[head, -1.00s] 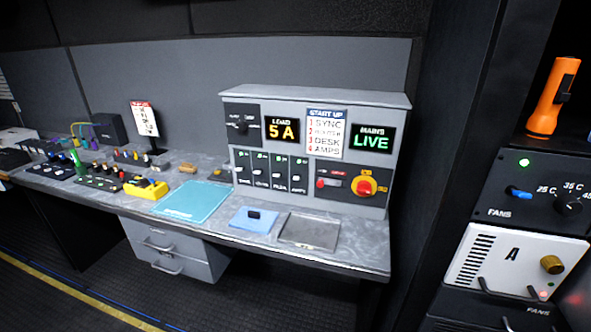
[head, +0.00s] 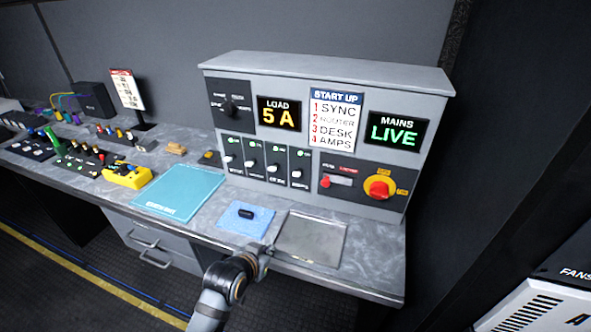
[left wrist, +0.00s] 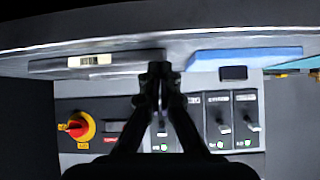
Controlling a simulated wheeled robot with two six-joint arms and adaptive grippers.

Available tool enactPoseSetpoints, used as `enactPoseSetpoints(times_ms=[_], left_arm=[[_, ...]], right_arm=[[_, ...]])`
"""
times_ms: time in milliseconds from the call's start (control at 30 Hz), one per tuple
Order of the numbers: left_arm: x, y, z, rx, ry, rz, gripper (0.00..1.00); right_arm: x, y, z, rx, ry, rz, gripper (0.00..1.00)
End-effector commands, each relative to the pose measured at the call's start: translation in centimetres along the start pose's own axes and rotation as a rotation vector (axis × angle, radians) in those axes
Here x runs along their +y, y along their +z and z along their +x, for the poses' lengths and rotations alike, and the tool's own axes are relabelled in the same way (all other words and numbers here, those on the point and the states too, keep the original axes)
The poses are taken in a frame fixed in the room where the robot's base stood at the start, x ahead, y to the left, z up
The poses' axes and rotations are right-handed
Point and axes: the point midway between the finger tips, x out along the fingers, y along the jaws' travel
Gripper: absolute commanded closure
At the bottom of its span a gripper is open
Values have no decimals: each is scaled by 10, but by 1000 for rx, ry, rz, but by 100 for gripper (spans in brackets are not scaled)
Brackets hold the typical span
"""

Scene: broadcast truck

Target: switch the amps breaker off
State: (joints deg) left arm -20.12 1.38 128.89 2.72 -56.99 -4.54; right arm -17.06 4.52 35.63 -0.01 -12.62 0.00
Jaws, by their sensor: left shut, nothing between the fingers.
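The amps breaker (head: 297,173) is the rightmost of a row of black breakers with pale-tipped levers on the grey panel. A small green light shows above its lever. My left gripper (head: 267,248) is shut and empty at the front edge of the desk, below and in front of the panel, apart from the breakers. In the left wrist view the panel appears upside down, and my left gripper (left wrist: 159,70) covers part of the breaker row. The amps breaker (left wrist: 162,127) shows partly between its fingers. My right gripper is not in view.
A red lever switch (head: 326,181) and a red-and-yellow rotary switch (head: 379,188) sit right of the breakers. The mains display (head: 393,131) reads LIVE, the load display (head: 279,113) 5 A. A blue pad (head: 232,221) and metal tray (head: 338,240) lie in front.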

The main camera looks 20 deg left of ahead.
Motion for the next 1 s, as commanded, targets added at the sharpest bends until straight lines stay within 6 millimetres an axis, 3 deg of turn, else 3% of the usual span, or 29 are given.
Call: enactPoseSetpoints(times_ms=[300, 433, 567, 1000], left_arm=[[3, -134, -5, 444, -5, -31, 100], [2, -178, -17, 603, -17, -45, 100], [1, -196, -24, 669, -24, -51, 100], [0, -203, -18, 673, -24, -51, 100]], right_arm=[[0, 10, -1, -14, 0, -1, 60], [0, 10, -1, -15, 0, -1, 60], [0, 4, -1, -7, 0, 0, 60], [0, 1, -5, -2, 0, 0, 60]])
